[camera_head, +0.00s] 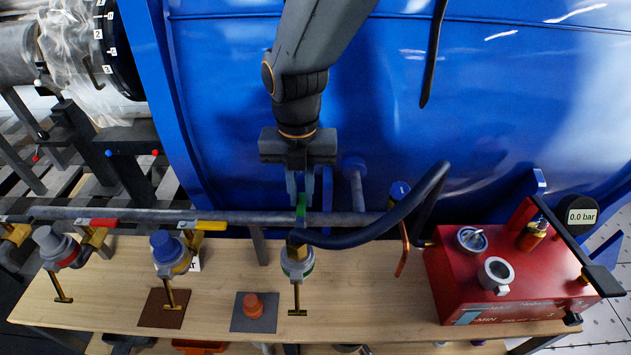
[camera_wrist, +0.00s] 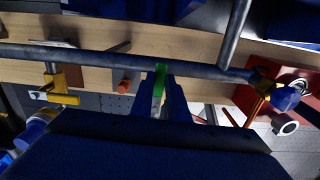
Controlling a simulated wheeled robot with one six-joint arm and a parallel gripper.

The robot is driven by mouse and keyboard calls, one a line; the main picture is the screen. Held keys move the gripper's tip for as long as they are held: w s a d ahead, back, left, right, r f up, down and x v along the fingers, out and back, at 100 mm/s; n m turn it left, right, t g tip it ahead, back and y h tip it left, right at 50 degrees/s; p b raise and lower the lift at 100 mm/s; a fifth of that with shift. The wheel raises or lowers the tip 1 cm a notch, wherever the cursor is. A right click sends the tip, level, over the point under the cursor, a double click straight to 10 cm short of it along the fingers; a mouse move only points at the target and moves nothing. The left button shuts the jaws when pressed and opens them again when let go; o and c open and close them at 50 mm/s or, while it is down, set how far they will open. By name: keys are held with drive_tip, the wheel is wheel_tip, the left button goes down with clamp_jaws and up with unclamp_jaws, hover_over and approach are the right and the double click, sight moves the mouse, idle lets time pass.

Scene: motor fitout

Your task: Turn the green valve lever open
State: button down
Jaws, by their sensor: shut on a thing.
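The green valve lever (camera_head: 301,206) is at the middle of the horizontal grey pipe (camera_head: 341,218) above the wooden bench. My gripper (camera_head: 299,197) points down at the pipe and is shut on the lever, with its fingers on both sides of it. In the wrist view the green lever (camera_wrist: 160,80) shows between the fingertips of my gripper (camera_wrist: 161,92). Its lower part and the valve body behind it are partly hidden by the fingers and a dark hose. The lever appears to point upward, across the pipe, in the head view.
Yellow (camera_head: 209,225) and red (camera_head: 98,222) levers sit farther left on the pipe. A dark hose (camera_head: 372,234) curves right of my gripper. A red pump unit (camera_head: 505,275) with a gauge (camera_head: 578,215) stands at the right. A large blue tank (camera_head: 440,90) rises behind.

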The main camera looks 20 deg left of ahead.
sight(300, 202)
drive_tip(key=shift+s+a+n, duration=0.1)
drive_tip(key=shift+a+n, duration=0.1)
drive_tip(key=shift+n, duration=0.1)
drive_tip(key=c, duration=1.7)
unclamp_jaws()
drive_tip(key=shift+r, duration=0.1)
wheel_tip(300, 202, up, 8)
drive_tip(key=shift+f+b, duration=0.2)
drive_tip(key=shift+b, duration=0.8)
